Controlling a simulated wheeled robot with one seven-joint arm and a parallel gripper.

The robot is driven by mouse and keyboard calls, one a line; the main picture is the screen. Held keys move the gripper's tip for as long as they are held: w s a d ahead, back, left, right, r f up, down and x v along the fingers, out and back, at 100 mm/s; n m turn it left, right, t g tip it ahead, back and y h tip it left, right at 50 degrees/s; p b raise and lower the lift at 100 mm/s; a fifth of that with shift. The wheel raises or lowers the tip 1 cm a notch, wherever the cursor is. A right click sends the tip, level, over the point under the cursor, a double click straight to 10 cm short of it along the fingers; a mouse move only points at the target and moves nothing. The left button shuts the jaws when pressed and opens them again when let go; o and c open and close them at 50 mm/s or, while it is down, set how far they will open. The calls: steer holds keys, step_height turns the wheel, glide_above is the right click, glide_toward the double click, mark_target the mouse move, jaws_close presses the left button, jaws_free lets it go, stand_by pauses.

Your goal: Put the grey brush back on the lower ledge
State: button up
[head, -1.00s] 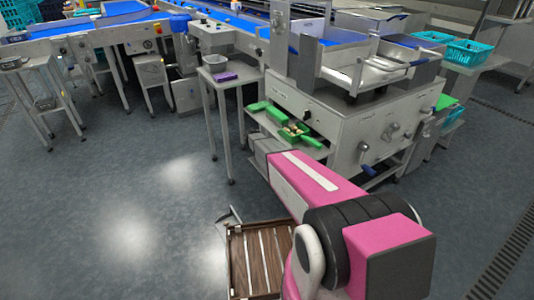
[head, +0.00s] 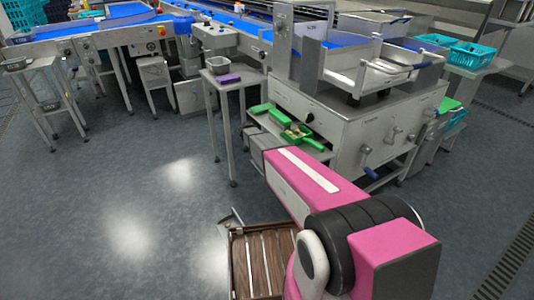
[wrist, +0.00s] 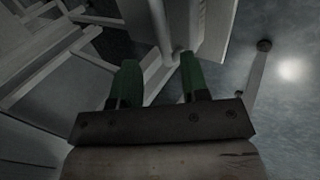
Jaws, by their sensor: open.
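I cannot make out a grey brush in either view. A ledge (head: 318,152) on the near side of the steel machine holds green trays (head: 270,112) and a green scoop-like tool (head: 301,135). I cannot tell if this is the lower ledge of the task. My gripper (wrist: 158,75) shows in the wrist view as two green fingers, apart, with nothing held between them. A pale metal post stands beyond the gap. In the head view my pink arm reaches toward the machine, and its gripper end is hidden.
A small steel table (head: 232,82) with a purple block (head: 228,78) stands left of the machine. A slatted wooden crate (head: 262,262) lies low beside my arm. Turquoise baskets (head: 473,54) sit at the right. The floor at left is open.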

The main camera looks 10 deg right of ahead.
steer(key=shift+v, duration=2.1)
steer(key=shift+c, duration=0.4)
